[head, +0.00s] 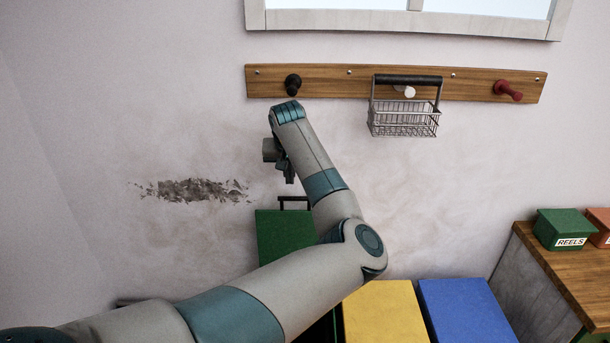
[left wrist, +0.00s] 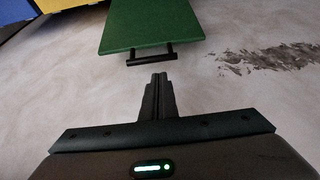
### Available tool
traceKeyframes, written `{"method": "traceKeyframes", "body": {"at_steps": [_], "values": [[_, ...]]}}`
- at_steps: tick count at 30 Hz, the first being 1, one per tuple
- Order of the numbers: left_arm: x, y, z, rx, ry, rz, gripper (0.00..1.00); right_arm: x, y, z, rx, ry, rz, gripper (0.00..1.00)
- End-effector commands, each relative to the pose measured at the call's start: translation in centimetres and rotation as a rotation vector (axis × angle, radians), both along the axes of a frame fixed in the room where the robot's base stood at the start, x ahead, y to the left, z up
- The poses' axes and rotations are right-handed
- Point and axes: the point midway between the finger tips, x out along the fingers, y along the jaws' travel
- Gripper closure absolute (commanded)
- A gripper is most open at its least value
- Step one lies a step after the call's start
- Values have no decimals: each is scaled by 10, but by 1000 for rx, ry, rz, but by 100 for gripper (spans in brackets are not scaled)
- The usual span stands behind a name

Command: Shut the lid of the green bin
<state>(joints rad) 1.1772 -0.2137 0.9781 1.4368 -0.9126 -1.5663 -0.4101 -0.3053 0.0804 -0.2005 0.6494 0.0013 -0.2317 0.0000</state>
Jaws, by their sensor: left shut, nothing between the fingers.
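The green bin's lid (head: 284,238) stands raised, well above the neighbouring bin tops, with a dark bar handle (head: 294,200) on its upper edge. My left arm covers its lower right part and most of the bin below. The lid shows in the left wrist view (left wrist: 150,25), with the handle (left wrist: 151,54) towards my fingers. My left gripper (head: 290,179) is shut and empty, just above the handle in the head view. In the left wrist view its fingertips (left wrist: 159,77) are a short gap from the handle, apparently not touching. My right gripper is not in view.
A yellow bin top (head: 385,312) and a blue bin top (head: 466,310) lie right of the green bin. A wire basket (head: 404,120) hangs on the wooden peg rail (head: 330,84). A small REELS box (head: 562,228) stands on the counter (head: 575,270) at right.

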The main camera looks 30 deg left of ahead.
Motion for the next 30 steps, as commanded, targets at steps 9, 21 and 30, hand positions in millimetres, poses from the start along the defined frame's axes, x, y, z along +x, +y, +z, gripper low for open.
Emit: {"method": "traceKeyframes", "body": {"at_steps": [9,21,30], "values": [[4,-7,12,-23,5,-13,100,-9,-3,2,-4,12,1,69],[8,-5,4,-22,4,-13,100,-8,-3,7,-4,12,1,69],[21,4,-31,-23,7,-14,100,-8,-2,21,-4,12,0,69]]}}
